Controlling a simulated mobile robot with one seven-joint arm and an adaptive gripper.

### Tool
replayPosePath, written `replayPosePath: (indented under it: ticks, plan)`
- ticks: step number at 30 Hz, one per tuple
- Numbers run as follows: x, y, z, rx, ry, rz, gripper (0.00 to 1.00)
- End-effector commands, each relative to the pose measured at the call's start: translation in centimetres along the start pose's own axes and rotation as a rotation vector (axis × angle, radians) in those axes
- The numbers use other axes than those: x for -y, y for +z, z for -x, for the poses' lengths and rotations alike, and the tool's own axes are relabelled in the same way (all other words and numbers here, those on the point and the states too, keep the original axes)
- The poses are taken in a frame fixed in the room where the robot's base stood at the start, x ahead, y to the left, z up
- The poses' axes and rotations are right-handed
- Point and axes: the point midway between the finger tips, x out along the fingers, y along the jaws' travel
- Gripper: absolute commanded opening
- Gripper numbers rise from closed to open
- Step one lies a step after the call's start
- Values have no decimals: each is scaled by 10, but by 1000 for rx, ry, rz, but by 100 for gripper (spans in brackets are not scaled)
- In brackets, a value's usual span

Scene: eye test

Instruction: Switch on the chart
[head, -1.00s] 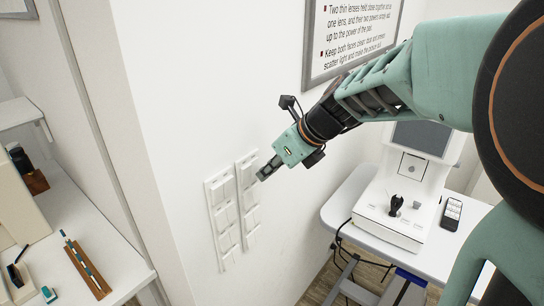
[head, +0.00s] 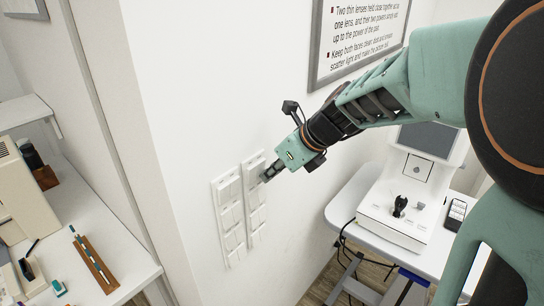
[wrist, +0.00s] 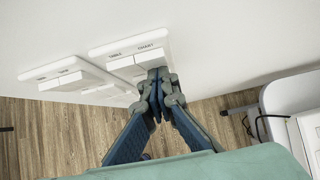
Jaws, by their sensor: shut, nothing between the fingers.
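Two white switch panels are mounted side by side on the white wall, a left panel (head: 229,222) and a right panel (head: 256,212), each with a column of rockers. In the wrist view the nearer panel (wrist: 128,45) carries the labels "TABLE" and "CHART". The chart rocker (wrist: 149,56) lies under the "CHART" label. My gripper (head: 265,178) is shut and empty, its tips at the upper part of the right panel. In the wrist view the fingertips (wrist: 155,75) partly cover the chart rocker's lower side. I cannot tell whether they touch it.
A framed text board (head: 358,40) hangs above my arm. A white table (head: 345,205) at right bears an instrument (head: 395,215) and a remote (head: 456,214). A desk (head: 125,262) with a wooden tray (head: 93,262) stands left. The wall around the panels is clear.

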Motion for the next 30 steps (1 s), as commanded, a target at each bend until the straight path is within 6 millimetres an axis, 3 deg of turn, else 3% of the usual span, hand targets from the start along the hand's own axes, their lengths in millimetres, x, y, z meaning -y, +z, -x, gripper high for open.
replayPosePath:
  ticks: [20, 25, 30]
  plan:
    - [1, 14, 13, 7, 0, 1, 0]
    - [2, 5, 16, 3, -1, 0, 0]
    - [2, -16, 26, -2, 2, -2, 0]
